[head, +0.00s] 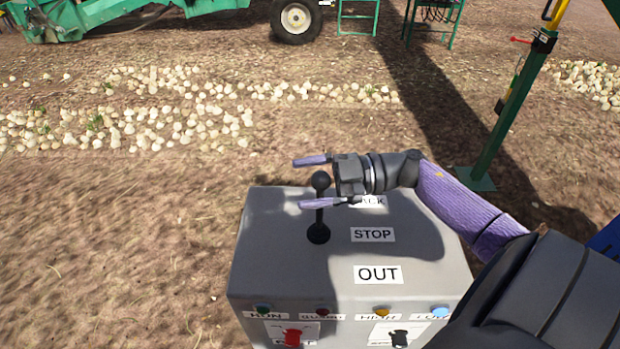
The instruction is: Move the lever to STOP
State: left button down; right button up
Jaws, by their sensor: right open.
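The black lever (319,218) with a ball knob rises from the top of the grey control box (290,262). Its base is level with the STOP label (373,234), and its knob shows higher in the picture, near the level of the partly hidden BACK label (372,201). The OUT label (378,274) is nearest to me. My right gripper (314,182) is open, its two purple fingers pointing left. The knob shows between the fingers, and the nearer finger crosses the shaft. I cannot tell whether they touch. My left gripper is not in view.
Several coloured lamps and two switches, one red (292,337) and one black (399,338), are on the box's front. A green post (507,115) stands at right. Onions (150,125) lie on the soil beyond, with green machinery (100,18) behind. The ground left of the box is clear.

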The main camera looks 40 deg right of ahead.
jog(key=b+v, duration=0.2)
jog(key=v, duration=0.8)
jog(key=shift+b, duration=0.3)
jog(key=shift+r, duration=0.1)
